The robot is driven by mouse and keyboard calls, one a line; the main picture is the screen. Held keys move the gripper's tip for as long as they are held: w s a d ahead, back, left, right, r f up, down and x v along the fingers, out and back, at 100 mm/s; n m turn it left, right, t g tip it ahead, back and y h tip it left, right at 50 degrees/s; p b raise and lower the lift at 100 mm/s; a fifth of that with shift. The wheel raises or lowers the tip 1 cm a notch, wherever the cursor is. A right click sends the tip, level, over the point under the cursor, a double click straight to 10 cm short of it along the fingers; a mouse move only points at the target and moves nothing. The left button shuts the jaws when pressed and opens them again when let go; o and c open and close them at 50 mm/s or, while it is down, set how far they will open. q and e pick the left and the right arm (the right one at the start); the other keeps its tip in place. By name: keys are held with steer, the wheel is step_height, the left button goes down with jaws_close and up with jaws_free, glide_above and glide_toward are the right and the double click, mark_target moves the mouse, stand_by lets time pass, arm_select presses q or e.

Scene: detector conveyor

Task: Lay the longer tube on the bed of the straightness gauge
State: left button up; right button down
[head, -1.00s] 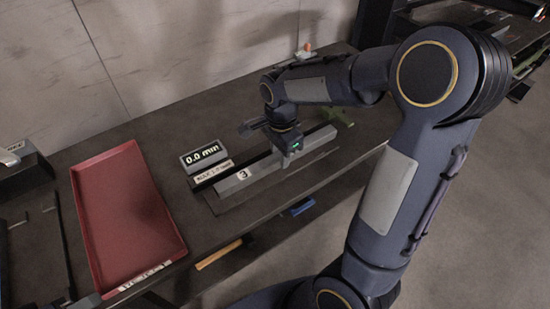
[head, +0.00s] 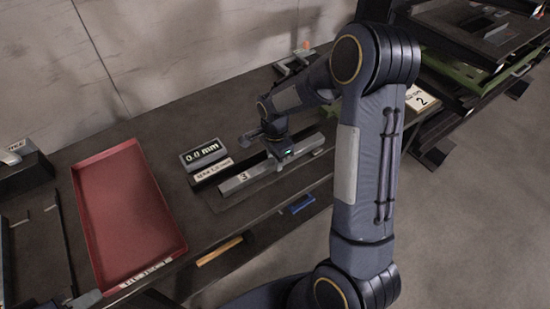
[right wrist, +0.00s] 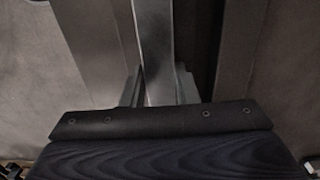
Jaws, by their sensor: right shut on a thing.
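The straightness gauge has a display (head: 203,152) reading 0.0 mm, and a long pale grey bed (head: 232,184) with a "3" plate near its left end. My right gripper (head: 284,158) is over the middle of the bed, pointing down. In the right wrist view, its fingers (right wrist: 158,88) are shut on a straight grey tube (right wrist: 154,45). A wide grey surface lies left of the tube there and a dark strip right of it. I cannot tell whether the tube touches the bed. My left gripper is not in view.
A red tray (head: 120,205) lies on the bench left of the gauge and looks empty. A black box (head: 22,168) stands at the far left. Behind my right arm are a green tray (head: 455,72) and a "2" plate (head: 421,99). A wall runs behind the bench.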

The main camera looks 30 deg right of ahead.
steer(key=shift+f, duration=0.15)
steer(key=c, duration=1.1)
jaws_free()
step_height(320, 180, up, 12)
steer(key=shift+s+a+r+n+t+y, duration=0.8)
steer(key=shift+s+a+n, duration=0.45)
steer(key=shift+s+n, duration=1.9)
steer(key=shift+s+a+r+n+t+y, duration=0.45)
steer(key=shift+s+a+r+n+t, duration=1.1)
steer(key=shift+s, duration=2.7)
steer(key=shift+s+a+r+n+t+y, duration=0.2)
steer(key=shift+s+a+n+t+y, duration=0.45)
steer(key=shift+s+n, duration=2.7)
steer(key=shift+s+a+m, duration=0.25)
steer(key=shift+s+m, duration=0.1)
